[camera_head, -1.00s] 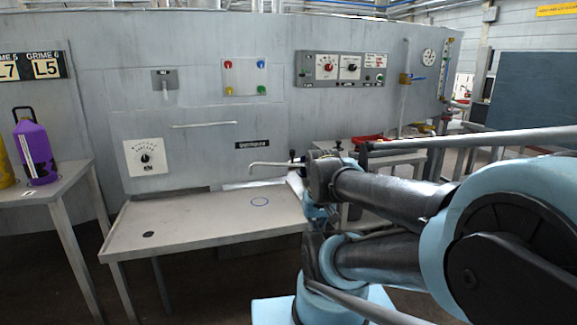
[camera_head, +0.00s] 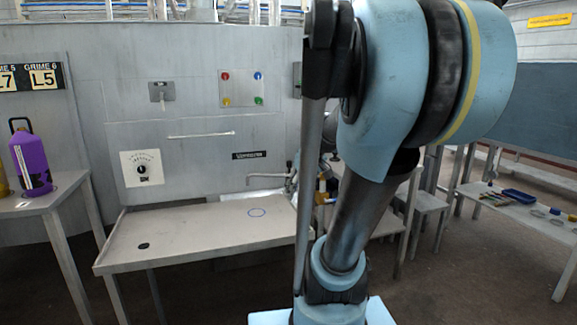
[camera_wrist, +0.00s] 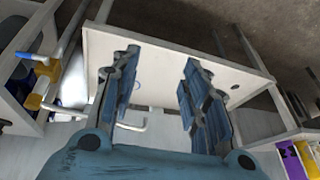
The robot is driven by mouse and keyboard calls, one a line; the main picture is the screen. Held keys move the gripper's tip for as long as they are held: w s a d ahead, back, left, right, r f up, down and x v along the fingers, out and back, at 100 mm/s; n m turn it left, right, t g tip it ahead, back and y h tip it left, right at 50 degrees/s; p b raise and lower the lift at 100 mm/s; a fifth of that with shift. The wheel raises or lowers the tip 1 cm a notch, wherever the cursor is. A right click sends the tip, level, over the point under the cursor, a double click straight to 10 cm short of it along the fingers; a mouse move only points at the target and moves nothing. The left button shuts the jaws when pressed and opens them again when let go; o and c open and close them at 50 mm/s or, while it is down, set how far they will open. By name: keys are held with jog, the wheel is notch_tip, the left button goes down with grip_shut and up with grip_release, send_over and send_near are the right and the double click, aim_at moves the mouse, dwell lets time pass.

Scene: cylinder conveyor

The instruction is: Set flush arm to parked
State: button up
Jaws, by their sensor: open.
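A thin grey bent spout pipe (camera_head: 268,177), which I take for the flush arm, stands at the right end of the grey table (camera_head: 190,232). It reaches left over the table, and its tip bends down. In the wrist view a pale bent pipe (camera_wrist: 132,127) shows between the fingers, near the gripper's base; it looks like the same arm. My gripper (camera_wrist: 160,62) is open and empty, its blue ribbed fingers apart above the table. No parked mark is readable.
A blue ring (camera_head: 257,212) and a dark hole (camera_head: 144,246) mark the table top. A purple canister (camera_head: 32,165) stands on the left side table. The panel wall (camera_head: 200,110) rises behind. A yellow-and-blue fitting (camera_wrist: 40,85) is left in the wrist view.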

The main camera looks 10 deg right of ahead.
jog(key=w+d+r+n+t+y, duration=0.1)
jog(key=w+d+r, duration=0.15)
jog(key=w, duration=0.45)
jog(key=w+d+r+n+t+y, duration=0.1)
jog(key=w+r, duration=0.3)
jog(key=w, duration=0.4)
jog(key=n+t, duration=0.1)
jog(key=t, duration=0.1)
send_near(289, 162)
jog(key=x, duration=1.1)
jog(key=shift+w+d+r, duration=0.15)
jog(key=shift+w+d, duration=0.2)
jog(key=shift+w, duration=0.05)
grip_shut()
